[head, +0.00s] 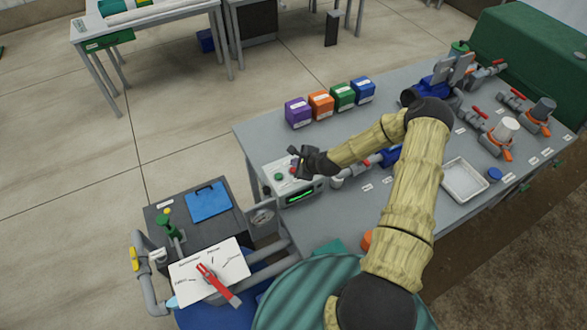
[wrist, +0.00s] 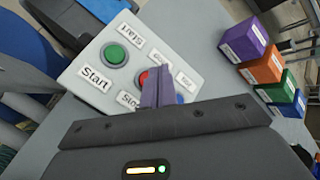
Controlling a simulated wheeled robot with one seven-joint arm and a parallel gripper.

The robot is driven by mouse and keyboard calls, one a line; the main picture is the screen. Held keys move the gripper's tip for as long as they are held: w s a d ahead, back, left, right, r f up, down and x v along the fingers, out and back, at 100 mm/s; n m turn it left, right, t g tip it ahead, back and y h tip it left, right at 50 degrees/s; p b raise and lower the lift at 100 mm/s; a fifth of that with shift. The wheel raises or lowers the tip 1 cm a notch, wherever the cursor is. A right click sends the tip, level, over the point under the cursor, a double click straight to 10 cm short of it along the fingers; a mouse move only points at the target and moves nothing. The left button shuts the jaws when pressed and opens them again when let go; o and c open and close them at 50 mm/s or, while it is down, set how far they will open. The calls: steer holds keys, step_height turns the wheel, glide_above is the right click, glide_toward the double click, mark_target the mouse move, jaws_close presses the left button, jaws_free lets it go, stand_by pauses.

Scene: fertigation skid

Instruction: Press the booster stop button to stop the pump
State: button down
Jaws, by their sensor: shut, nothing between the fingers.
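A pale grey control box (head: 283,190) stands at the near left corner of the grey bench, with a lit green display on its front. In the wrist view the top of the control box (wrist: 95,65) carries a green button (wrist: 115,54) beside a "Start" label. A red button (wrist: 143,78) sits right of it, partly hidden by my fingers; the label below it reads "Sto" before it is cut off. My gripper (head: 296,158) is shut and empty over the box. In the wrist view its fingertips (wrist: 160,72) overlap the red button's right side. I cannot tell whether they touch it.
Purple (head: 298,112), orange (head: 320,104), green (head: 342,97) and blue (head: 363,91) boxes stand behind the control box. Pipes and valves (head: 503,133) and a white tray (head: 464,180) lie right. A dial board with a red pointer (head: 218,283) is front left.

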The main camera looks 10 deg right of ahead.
steer(key=shift+r+p, duration=1.05)
steer(key=shift+r, duration=0.95)
